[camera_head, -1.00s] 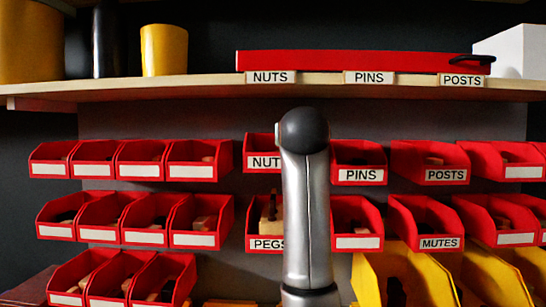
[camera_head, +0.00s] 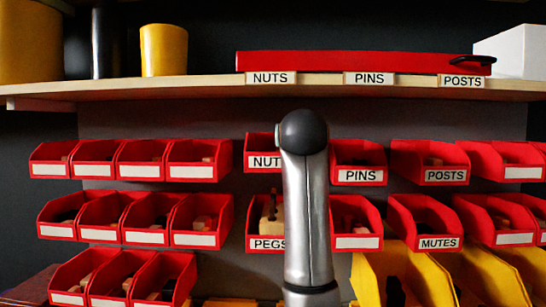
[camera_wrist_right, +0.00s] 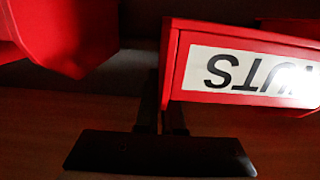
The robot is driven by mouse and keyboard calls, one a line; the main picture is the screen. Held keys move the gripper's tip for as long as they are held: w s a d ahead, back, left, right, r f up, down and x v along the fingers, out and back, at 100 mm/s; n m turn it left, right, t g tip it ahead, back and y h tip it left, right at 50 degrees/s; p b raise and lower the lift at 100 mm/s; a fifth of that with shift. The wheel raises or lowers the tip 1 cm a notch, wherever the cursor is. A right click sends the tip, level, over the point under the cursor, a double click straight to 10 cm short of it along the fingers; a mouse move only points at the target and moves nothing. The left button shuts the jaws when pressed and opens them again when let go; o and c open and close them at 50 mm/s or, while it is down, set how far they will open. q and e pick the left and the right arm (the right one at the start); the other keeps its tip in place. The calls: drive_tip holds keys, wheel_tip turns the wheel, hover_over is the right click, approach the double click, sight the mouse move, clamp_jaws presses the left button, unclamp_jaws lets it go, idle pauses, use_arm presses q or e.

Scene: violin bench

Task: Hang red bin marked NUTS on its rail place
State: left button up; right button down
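The red bin marked NUTS (camera_head: 262,143) is in the top row in the head view, left of my right arm, which hides its right part. Its label sits higher than the PINS and POSTS labels of that row. In the right wrist view the bin (camera_wrist_right: 172,72) appears upside down with its label partly washed out by glare. The dark fingers of my right gripper (camera_wrist_right: 162,118) are close together at the bin's edge and appear shut on its wall. The fingers are hidden in the head view. Whether the bin touches the rail cannot be seen. My left gripper is not in view.
The PINS bin (camera_head: 358,155) is close on the right and the PEGS bin (camera_head: 253,225) is just below. A gap separates NUTS from the unlabelled bin (camera_head: 198,152) on the left. A wooden shelf (camera_head: 190,88) with a NUTS tag runs above.

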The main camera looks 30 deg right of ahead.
drive_tip(key=shift+f+b, duration=0.65)
drive_tip(key=shift+f, duration=0.35)
idle(0.6)
drive_tip(key=c, duration=1)
unclamp_jaws()
drive_tip(key=shift+o, duration=0.2)
drive_tip(key=b+v, duration=0.2)
drive_tip(key=v, duration=1)
drive_tip(key=shift+s+a+b, duration=0.15)
drive_tip(key=shift+b, duration=0.25)
drive_tip(key=shift+r, duration=0.1)
